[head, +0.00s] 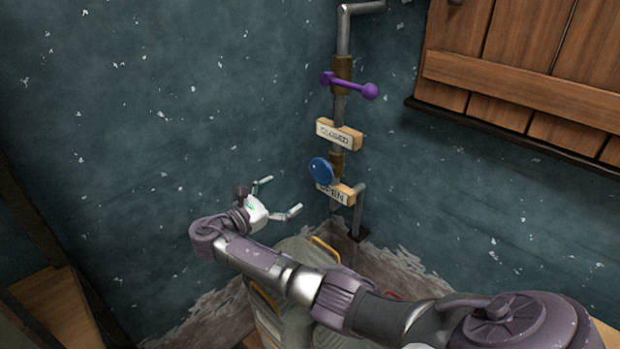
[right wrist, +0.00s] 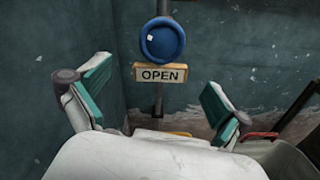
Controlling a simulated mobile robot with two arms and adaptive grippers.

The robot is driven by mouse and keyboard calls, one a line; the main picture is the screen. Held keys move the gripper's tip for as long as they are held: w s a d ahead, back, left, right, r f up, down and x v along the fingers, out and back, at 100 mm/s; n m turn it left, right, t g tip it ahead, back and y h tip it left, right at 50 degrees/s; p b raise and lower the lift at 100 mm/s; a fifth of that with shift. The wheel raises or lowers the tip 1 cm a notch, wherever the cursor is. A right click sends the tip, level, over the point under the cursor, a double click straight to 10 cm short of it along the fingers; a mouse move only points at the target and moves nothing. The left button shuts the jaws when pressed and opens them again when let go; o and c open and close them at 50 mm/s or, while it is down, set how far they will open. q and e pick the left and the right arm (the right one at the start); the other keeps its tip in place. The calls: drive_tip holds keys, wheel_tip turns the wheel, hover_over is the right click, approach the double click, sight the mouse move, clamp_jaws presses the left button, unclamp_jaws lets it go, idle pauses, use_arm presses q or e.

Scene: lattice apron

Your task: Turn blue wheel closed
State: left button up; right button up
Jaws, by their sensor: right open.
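The blue wheel (head: 321,171) sits on a vertical pipe in the corner, between a sign reading CLOSED (head: 339,134) above and a sign reading OPEN (head: 336,193) below. In the right wrist view the blue wheel (right wrist: 162,40) is ahead, just above the OPEN sign (right wrist: 161,73). My right gripper (head: 279,197) is open and empty, to the left of the wheel and a little lower in the head view, apart from it. Its two fingers (right wrist: 155,95) spread on either side below the wheel in the wrist view. My left gripper is not in view.
A purple handle (head: 349,86) is on the same pipe above the CLOSED sign. A wooden shutter (head: 520,60) with a dark ledge is at the upper right. A grey container (head: 285,265) with yellow handles stands below my right arm. Wooden framing (head: 55,300) is at the left.

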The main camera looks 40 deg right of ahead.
sight(319, 173)
drive_tip(key=d+n, duration=0.1)
drive_tip(key=d, duration=0.3)
drive_tip(key=d+n+b, duration=0.1)
drive_tip(key=d+n, duration=0.1)
drive_tip(key=d, duration=0.3)
drive_tip(key=w+d+n, duration=0.1)
drive_tip(key=d, duration=0.3)
drive_tip(key=shift+d+r+n, duration=0.1)
drive_tip(key=shift+d+n, duration=0.15)
drive_tip(key=shift+n, duration=0.15)
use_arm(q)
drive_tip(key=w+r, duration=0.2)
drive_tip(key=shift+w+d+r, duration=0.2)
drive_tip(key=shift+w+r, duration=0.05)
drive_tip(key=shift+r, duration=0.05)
use_arm(e)
drive_tip(key=c, duration=0.9)
